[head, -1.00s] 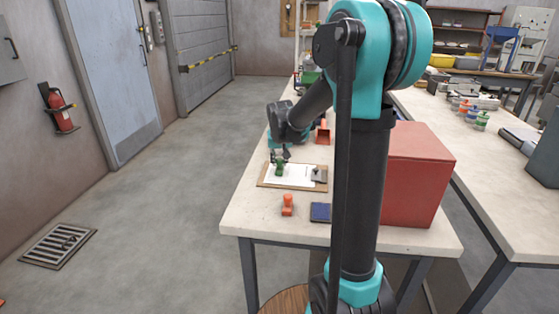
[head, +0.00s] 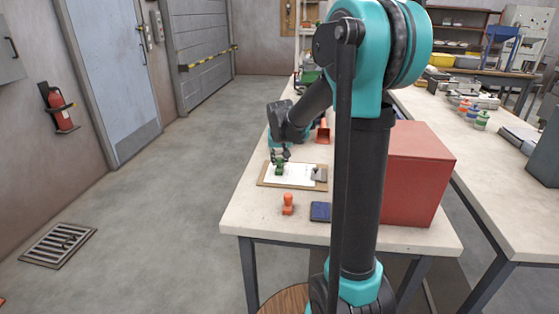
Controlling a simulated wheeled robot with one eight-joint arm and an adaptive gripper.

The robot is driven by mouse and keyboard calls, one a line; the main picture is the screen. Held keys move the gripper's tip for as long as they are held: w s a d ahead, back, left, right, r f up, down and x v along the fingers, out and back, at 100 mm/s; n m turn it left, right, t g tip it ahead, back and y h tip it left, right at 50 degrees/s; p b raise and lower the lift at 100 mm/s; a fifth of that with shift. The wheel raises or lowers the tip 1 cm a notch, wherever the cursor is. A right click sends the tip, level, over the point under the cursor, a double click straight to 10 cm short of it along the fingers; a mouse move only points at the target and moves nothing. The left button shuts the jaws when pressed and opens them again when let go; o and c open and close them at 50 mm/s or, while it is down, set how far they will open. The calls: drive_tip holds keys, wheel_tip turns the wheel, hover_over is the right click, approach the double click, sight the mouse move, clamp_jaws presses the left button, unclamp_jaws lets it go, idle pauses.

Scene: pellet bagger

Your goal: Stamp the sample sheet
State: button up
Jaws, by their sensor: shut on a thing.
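A white sample sheet (head: 297,175) lies on a brown clipboard (head: 265,183) on the near table. A grey clip (head: 319,174) sits at the board's right end. My gripper (head: 280,160) is above the left part of the sheet, shut on a green stamp (head: 279,169). The stamp is upright over the sheet; I cannot tell whether its base touches the paper. An orange stamp (head: 288,205) stands in front of the clipboard. A dark blue ink pad (head: 320,211) lies to its right, partly hidden by my arm.
A large red box (head: 418,178) stands on the table's right side, behind my arm. An orange object (head: 323,133) is behind the clipboard. The table's front left corner is clear. A second table (head: 500,180) with several items stands to the right.

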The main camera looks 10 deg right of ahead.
drive_tip(key=shift+r, duration=3.5)
